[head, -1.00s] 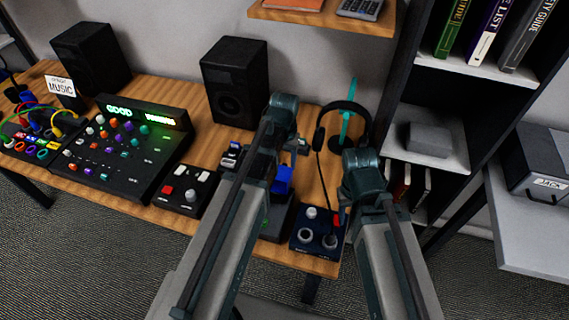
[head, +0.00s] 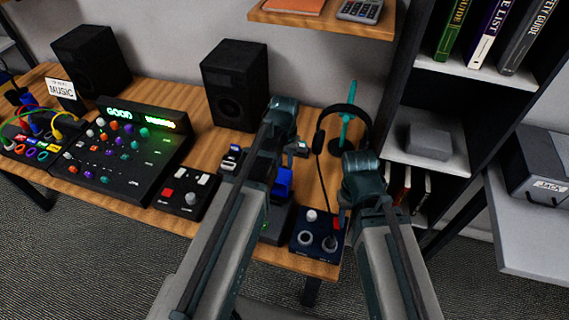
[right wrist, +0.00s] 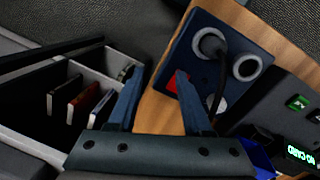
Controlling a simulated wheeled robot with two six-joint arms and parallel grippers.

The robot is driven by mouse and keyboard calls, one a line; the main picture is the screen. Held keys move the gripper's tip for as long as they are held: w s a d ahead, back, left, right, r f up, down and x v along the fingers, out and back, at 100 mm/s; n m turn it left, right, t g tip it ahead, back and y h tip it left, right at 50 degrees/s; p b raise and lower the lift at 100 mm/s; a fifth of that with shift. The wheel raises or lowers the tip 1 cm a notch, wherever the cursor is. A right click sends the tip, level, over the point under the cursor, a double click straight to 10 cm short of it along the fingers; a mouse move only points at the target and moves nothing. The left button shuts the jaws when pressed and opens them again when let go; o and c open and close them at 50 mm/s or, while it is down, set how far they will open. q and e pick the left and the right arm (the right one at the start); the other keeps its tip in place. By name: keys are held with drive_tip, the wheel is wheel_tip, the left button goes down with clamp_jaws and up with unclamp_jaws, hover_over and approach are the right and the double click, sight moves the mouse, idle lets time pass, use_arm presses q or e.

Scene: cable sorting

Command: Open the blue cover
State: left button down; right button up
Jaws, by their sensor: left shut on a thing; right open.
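The blue cover (head: 282,183) shows in the head view beside my left forearm, over a dark box (head: 277,226) on the desk. My left gripper (head: 275,150) is shut on it; the fingers and the grip are mostly hidden by my own arm. A blue edge, seemingly of the cover, shows at the lower right of the right wrist view (right wrist: 258,160). My right gripper (right wrist: 160,75) is open and empty in the right wrist view, with its fingers near the dark blue panel. In the head view my right arm is right of that panel.
The dark blue panel (head: 317,232) has round sockets, a red part and a black cable. A headphone stand (head: 347,115), a speaker (head: 235,82), a button box (head: 185,192) and a mixer (head: 125,150) stand on the desk. A shelf (head: 430,150) is close on the right.

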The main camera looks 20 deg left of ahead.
idle(0.8)
use_arm(q)
drive_tip(key=shift+s+r+t+p, duration=0.5)
drive_tip(key=shift+s, duration=0.1)
use_arm(e)
drive_tip(key=shift+r, duration=0.45)
use_arm(q)
drive_tip(key=shift+s+r+p, duration=0.1)
drive_tip(key=shift+r+p, duration=0.2)
use_arm(e)
drive_tip(key=shift+r, duration=0.25)
use_arm(q)
drive_tip(key=c, duration=0.7)
unclamp_jaws()
drive_tip(key=shift+c, duration=0.2)
drive_tip(key=shift+r, duration=0.1)
use_arm(e)
drive_tip(key=shift+r, duration=0.15)
